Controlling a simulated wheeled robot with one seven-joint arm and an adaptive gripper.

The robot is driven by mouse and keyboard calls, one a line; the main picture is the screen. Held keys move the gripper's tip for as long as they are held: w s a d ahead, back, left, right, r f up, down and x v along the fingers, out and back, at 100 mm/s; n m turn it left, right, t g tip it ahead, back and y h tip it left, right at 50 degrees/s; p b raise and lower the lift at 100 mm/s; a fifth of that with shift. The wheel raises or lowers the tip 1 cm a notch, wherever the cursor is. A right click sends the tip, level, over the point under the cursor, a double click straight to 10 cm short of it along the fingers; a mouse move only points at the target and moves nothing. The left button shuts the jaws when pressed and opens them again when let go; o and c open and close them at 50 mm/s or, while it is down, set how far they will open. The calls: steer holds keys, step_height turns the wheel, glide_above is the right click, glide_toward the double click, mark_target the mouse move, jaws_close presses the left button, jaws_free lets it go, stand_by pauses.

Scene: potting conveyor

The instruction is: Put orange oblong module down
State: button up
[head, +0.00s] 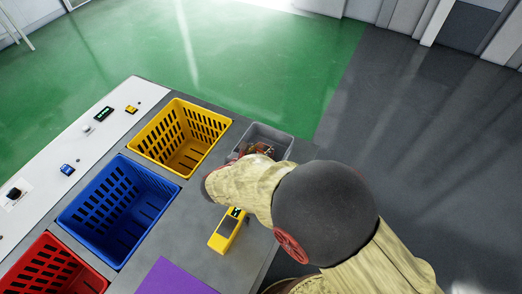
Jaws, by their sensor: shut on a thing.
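My gripper (258,149) is at the grey bin (287,140), at the end of my arm that reaches in from the lower right. It is small in the head view and partly covered by my own wrist and forearm. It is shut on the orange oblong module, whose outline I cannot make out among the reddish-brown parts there. I cannot tell whether the module touches the bin's floor or walls.
Yellow (213,118), blue (86,196) and red (50,240) slotted baskets stand in a row at the left; the yellow and blue ones look empty. A yellow device (216,242) stands by my forearm. A purple mat (175,278) lies at the front.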

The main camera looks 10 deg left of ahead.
steer(key=o, duration=1.3)
steer(key=shift+r, duration=0.1)
steer(key=shift+r+p, duration=0.7)
steer(key=shift+p, duration=0.25)
steer(key=p+v, duration=0.1)
steer(key=v, duration=1.1)
steer(key=shift+p, duration=0.35)
